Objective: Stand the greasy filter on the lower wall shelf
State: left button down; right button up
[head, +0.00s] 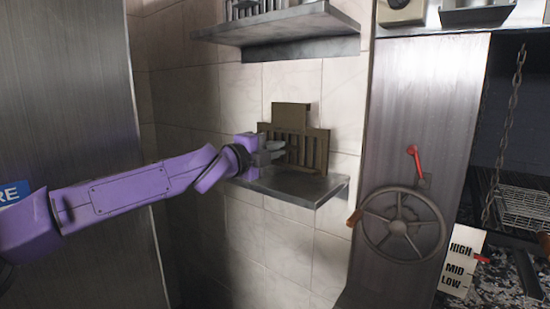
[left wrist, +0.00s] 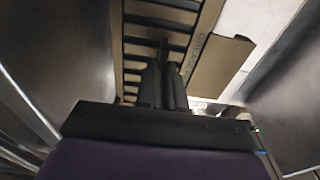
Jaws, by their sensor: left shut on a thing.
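The greasy filter (head: 310,147), a brown slatted panel with a raised tab on top, stands about upright at the lower wall shelf (head: 300,187), against or close to the tiled wall. Its bottom edge looks at the shelf's surface, but I cannot tell whether it bears on it. My left gripper (head: 270,152) is shut on the filter's left side. In the left wrist view the fingers (left wrist: 165,85) close together over the slats of the filter (left wrist: 215,65). My right gripper is in neither view.
The upper shelf (head: 280,22) with a slatted item on it overhangs the lower one. A steel panel (head: 75,90) stands left.

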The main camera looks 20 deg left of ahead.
pick_arm(q)
jog(key=shift+f, duration=0.7)
jog(key=shift+w+a, duration=0.1)
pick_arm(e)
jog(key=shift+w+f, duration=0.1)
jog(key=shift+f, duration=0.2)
pick_arm(q)
jog(key=c, duration=1.2)
grip_release()
jog(key=shift+f, duration=0.15)
jog(key=shift+c, duration=0.2)
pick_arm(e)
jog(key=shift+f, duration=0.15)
